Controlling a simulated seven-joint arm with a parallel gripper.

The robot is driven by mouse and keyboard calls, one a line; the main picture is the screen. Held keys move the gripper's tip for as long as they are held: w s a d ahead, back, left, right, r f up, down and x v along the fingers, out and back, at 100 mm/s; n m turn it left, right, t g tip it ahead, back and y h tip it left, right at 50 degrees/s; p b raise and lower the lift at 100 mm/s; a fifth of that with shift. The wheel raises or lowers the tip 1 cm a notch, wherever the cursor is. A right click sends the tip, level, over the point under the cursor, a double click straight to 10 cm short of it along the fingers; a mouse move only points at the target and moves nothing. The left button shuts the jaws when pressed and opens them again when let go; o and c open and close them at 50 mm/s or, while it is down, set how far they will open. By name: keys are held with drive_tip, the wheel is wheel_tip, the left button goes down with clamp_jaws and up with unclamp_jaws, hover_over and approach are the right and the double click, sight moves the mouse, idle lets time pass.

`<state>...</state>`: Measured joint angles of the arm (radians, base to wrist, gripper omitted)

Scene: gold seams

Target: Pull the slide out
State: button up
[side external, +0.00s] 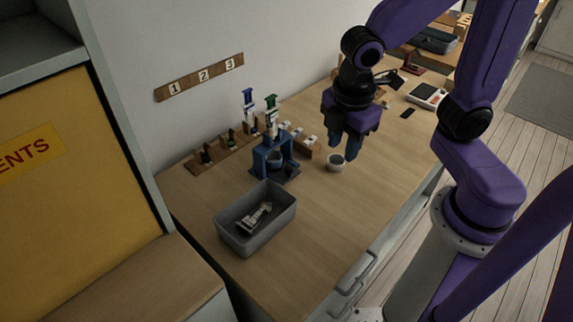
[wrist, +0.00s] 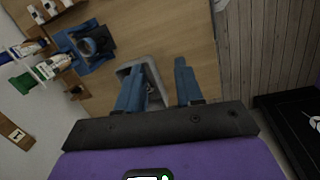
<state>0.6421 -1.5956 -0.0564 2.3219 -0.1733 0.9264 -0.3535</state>
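I cannot pick out the slide for certain. A blue stand (side external: 274,160) with a dark round part in its frame is on the wooden table, left of my gripper; it also shows in the wrist view (wrist: 88,47).
A grey bin (side external: 236,240) with a pale object (side external: 256,217) inside stands at the table's near left. Wooden blocks (side external: 210,162) holding small items, several upright white-bodied items with coloured tops and a number strip (side external: 200,77) line the wall side. The table's right-hand middle is clear.

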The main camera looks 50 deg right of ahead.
sight(289, 168)
drive_tip(key=w+a+f+n+h, duration=0.1)
drive_tip(key=w+f+n, duration=0.15)
drive_tip(key=w, duration=0.45)
drive_tip(key=w+a+f+n+h, duration=0.2)
drive_tip(key=w+n, duration=0.2)
drive_tip(key=w, duration=0.4)
drive_tip(key=shift+t, duration=0.3)
drive_tip(key=x, duration=1.7)
drive_tip(key=shift+w+d, duration=0.1)
drive_tip(key=shift+w, duration=0.05)
drive_tip(key=shift+r, duration=0.1)
clamp_jaws()
